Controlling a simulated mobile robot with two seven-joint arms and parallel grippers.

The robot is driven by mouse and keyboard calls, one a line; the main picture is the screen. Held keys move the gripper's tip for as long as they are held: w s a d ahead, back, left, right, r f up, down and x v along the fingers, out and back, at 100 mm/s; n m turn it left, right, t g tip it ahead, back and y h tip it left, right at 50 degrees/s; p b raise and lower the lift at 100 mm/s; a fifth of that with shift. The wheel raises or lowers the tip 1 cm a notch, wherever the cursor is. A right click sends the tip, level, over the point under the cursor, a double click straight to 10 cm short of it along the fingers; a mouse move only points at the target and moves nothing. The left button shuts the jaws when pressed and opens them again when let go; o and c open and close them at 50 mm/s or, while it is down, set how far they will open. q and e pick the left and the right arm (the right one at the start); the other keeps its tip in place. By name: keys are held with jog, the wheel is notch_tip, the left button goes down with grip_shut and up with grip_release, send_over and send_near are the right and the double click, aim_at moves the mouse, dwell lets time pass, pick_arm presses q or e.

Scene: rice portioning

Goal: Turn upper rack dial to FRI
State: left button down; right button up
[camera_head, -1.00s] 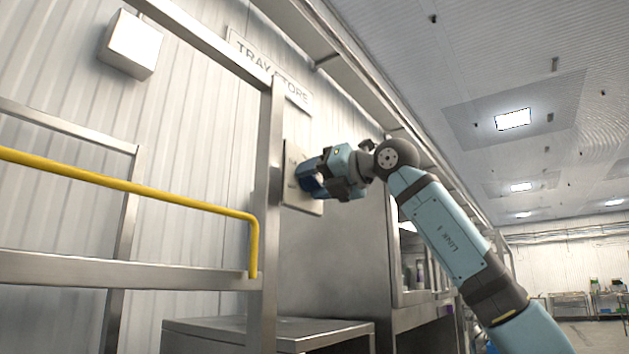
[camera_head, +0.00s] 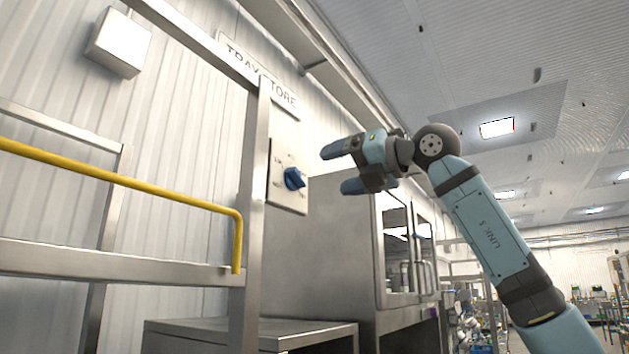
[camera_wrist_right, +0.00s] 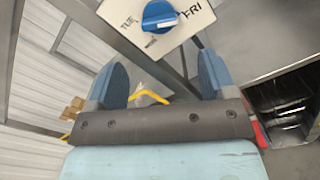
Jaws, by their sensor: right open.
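My left gripper is out of view.
A yellow rail (camera_head: 120,182) and steel frame posts stand at the left. A steel cabinet (camera_head: 325,250) with glass doors is behind my right arm. A low steel top (camera_head: 250,334) lies beneath the dial. Open air separates gripper and plate.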

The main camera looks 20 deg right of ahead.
jog(key=v, duration=0.4)
jog(key=shift+s+d, duration=0.2)
dwell(0.4)
